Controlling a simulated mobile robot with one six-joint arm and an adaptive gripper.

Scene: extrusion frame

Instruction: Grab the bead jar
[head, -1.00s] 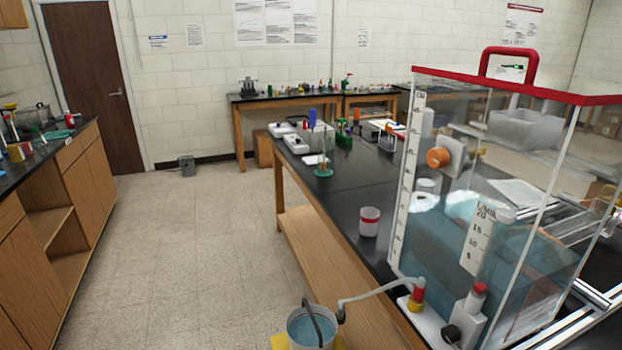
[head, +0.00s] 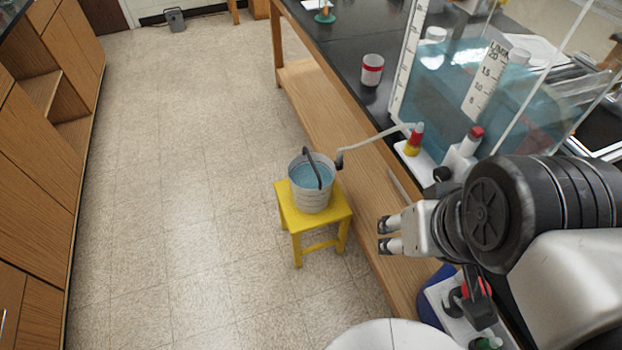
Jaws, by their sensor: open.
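A small white jar with a red band (head: 372,69) stands upright on the black bench top, just left of the clear tank. It may be the bead jar, but I see no beads or label. Pale round-topped jars (head: 434,35) also show behind the tank's clear wall; their contents are unclear. My gripper (head: 385,235) is at the lower right, fingers pointing left. It is open and empty, well below the banded jar in the picture and apart from it.
The clear tank (head: 455,85) holds blue water. A tube runs from its red and yellow valve (head: 413,139) towards a metal bucket (head: 312,186) on a yellow stool (head: 299,217). Wooden cabinets (head: 45,130) line the left.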

